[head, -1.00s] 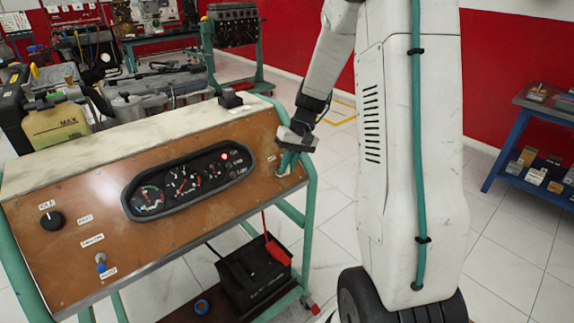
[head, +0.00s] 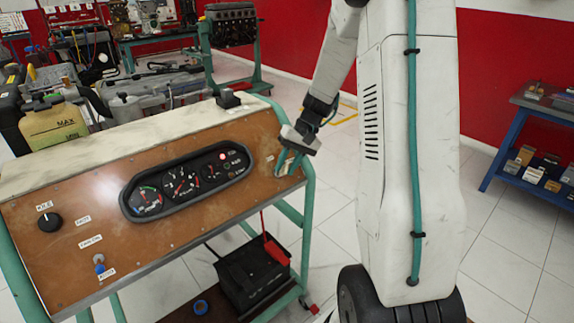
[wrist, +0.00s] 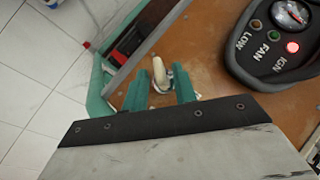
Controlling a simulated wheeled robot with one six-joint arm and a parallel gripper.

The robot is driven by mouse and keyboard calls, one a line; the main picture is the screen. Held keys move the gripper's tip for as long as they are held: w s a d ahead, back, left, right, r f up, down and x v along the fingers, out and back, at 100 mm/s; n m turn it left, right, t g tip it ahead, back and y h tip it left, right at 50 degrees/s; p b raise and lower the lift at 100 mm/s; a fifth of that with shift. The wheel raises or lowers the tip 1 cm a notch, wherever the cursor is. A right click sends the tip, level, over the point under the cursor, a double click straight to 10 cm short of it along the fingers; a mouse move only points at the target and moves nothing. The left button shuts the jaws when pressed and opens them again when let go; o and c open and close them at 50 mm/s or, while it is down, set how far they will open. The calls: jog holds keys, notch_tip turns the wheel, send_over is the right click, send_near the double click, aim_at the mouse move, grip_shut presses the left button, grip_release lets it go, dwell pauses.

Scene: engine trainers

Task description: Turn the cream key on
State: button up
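The cream key (wrist: 157,73) sits in a metal switch at the right end of the brown dash panel (head: 80,200). In the wrist view it stands between the two teal fingers of my gripper (wrist: 162,88). A small gap shows on its right; contact on its left is unclear. The gripper looks open around the key. In the head view my gripper (head: 290,162) is at the panel's right edge and hides the key. The red IGN lamp (wrist: 292,47) is lit in the gauge cluster (head: 185,182).
A black knob (head: 49,220) and a blue-tipped toggle (head: 99,262) are on the panel's left part. A small black box (head: 228,98) stands on the top ledge. A teal frame tube (wrist: 98,90) runs close beside my fingers. A battery (head: 250,275) sits below.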

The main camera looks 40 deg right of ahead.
jog(key=v, duration=0.7)
jog(key=shift+d+r, duration=0.2)
jog(key=shift+r, duration=0.15)
jog(key=shift+s, duration=0.1)
dwell(0.4)
jog(key=s+a+r+n+h, duration=0.2)
jog(key=s+a+r, duration=0.3)
jog(key=s+a, duration=0.5)
jog(key=s+a+r+n+h, duration=0.3)
jog(key=s+a+r, duration=0.2)
jog(key=s+a, duration=0.6)
jog(key=s, duration=0.4)
jog(key=shift+s+a+h, duration=0.25)
jog(key=shift+s+h, duration=0.05)
jog(key=shift+s, duration=0.05)
